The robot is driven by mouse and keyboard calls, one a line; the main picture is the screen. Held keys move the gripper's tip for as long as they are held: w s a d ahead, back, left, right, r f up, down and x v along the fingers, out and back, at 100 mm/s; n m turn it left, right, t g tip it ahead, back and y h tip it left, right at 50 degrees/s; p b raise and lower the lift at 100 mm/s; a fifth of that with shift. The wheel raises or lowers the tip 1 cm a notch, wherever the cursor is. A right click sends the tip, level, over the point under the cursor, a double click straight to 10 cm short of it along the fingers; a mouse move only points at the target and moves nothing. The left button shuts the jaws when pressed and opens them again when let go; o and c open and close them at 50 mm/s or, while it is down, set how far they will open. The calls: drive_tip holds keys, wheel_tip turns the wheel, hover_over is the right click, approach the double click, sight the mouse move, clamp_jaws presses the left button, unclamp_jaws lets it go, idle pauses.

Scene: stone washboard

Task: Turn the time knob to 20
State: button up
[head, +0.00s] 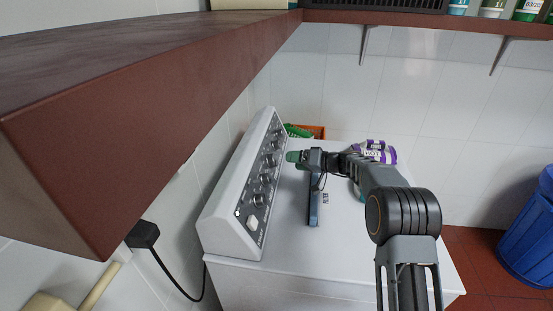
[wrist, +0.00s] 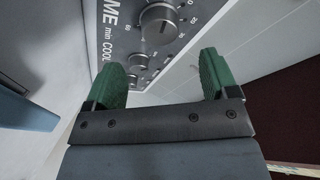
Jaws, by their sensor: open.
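The time knob (wrist: 160,24) is a round silver dial with a numbered scale, at the top of the wrist view beside the partly cut-off "TIME min" lettering. Smaller knobs sit beyond it on the same grey panel (wrist: 120,40). In the head view the control panel (head: 262,185) tilts up along the back of the white machine (head: 290,240). My gripper (wrist: 160,80) has two green fingers spread apart, with nothing between them. The knob lies past the fingertips, apart from them. In the head view my gripper (head: 296,157) is close in front of the panel, near its far half.
A red-brown shelf (head: 140,120) overhangs the left side. A purple-and-white container (head: 376,152) and an orange basket (head: 318,131) stand at the machine's far end. A blue bin (head: 528,235) stands on the floor at right.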

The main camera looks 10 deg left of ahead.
sight(276, 161)
drive_tip(key=p+x, duration=0.2)
drive_tip(key=x, duration=0.6)
drive_tip(key=c, duration=0.9)
drive_tip(key=shift+m, duration=0.3)
